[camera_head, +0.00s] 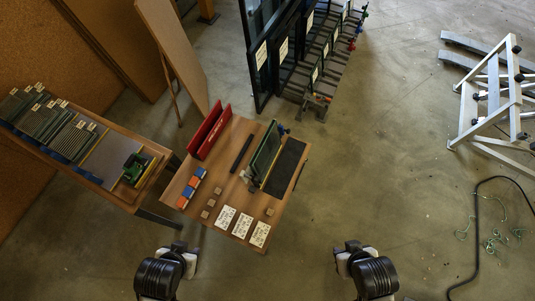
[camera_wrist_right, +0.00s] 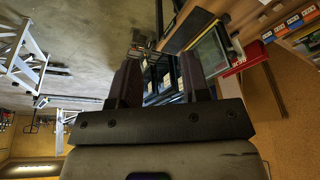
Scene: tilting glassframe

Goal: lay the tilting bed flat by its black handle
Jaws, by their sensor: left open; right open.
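The tilting bed (camera_head: 265,154) stands on the wooden worktable, its dark green panel raised steeply on edge beside a flat black surface (camera_head: 284,166). A pale panel that may be the bed shows in the right wrist view (camera_wrist_right: 209,52). The bed's black handle is too small to tell apart. My left gripper (camera_head: 181,247) is in front of the table's near edge, apart from it. My right gripper (camera_head: 350,246) is over the floor, right of the table and away from the bed. In the right wrist view its two fingers (camera_wrist_right: 160,82) stand apart with nothing between them.
The worktable (camera_head: 220,180) also holds a red holder (camera_head: 209,131), a loose black bar (camera_head: 241,153), blue-orange boxes (camera_head: 192,188) and white cards (camera_head: 243,225). A side table (camera_head: 128,199) stands left, a dark rack (camera_head: 290,60) behind.

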